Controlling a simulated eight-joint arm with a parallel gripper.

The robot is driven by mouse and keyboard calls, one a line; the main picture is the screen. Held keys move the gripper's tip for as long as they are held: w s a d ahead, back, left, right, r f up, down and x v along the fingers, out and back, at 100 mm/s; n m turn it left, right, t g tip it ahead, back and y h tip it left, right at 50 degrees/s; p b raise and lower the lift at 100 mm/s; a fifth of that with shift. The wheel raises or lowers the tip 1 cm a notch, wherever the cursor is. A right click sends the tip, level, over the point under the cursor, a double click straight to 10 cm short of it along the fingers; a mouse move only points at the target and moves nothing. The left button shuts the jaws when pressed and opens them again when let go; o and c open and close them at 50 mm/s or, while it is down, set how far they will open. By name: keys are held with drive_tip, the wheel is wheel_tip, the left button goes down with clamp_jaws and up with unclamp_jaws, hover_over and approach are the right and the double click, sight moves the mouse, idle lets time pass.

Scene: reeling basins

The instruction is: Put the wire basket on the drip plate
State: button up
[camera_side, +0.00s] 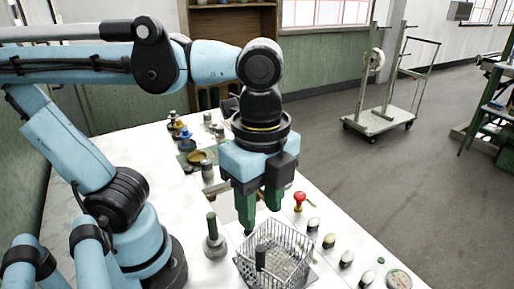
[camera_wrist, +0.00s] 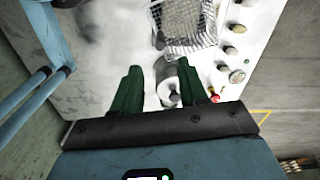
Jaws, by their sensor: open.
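The wire basket (camera_side: 288,262) stands upright on the white table at the front, and its upper part shows in the wrist view (camera_wrist: 185,18). A dark upright piece (camera_side: 261,257) shows inside or against its near side. A flat grey edge shows around the basket's foot; I cannot tell whether it is the drip plate. My gripper (camera_side: 261,213) points down with two green fingers, just behind and above the basket's rim. In the wrist view my gripper (camera_wrist: 159,66) is open with nothing held between its fingers, and the basket lies beyond the fingertips.
A grey weight-like piece with a green handle (camera_side: 213,239) stands left of the basket. A red knob (camera_side: 299,200) and several pale round pieces (camera_side: 346,259) line the right side. Small jars and a dish (camera_side: 197,157) crowd the table's back.

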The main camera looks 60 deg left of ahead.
drive_tip(key=shift+r, duration=0.15)
drive_tip(key=w+a+f+n+t, duration=0.2)
drive_tip(key=w+a+n, duration=0.3)
drive_tip(key=n, duration=0.3)
drive_tip(key=w+a+f+n+t, duration=0.3)
drive_tip(key=w+a+n+t, duration=0.2)
drive_tip(key=a+n, duration=0.2)
drive_tip(key=shift+w+a+f+n, duration=0.25)
drive_tip(key=shift+a+f+n, duration=0.05)
drive_tip(key=shift+f+n, duration=0.1)
drive_tip(key=o, duration=0.4)
drive_tip(key=shift+r, duration=0.25)
drive_tip(key=o, duration=0.7)
drive_tip(key=r+g, duration=0.1)
drive_tip(key=r, duration=0.1)
drive_tip(key=r+g, duration=0.1)
drive_tip(key=r, duration=0.1)
drive_tip(key=r+g, duration=0.1)
drive_tip(key=g, duration=0.1)
drive_tip(key=shift+s+d+r, duration=0.2)
drive_tip(key=shift+d+r, duration=0.05)
drive_tip(key=shift+r, duration=0.15)
wheel_tip(320, 180, up, 7)
drive_tip(key=s+g, duration=0.2)
drive_tip(key=g, duration=0.2)
drive_tip(key=f, duration=0.3)
drive_tip(key=s+f, duration=0.1)
drive_tip(key=f, duration=0.5)
drive_tip(key=shift+s+f, duration=0.3)
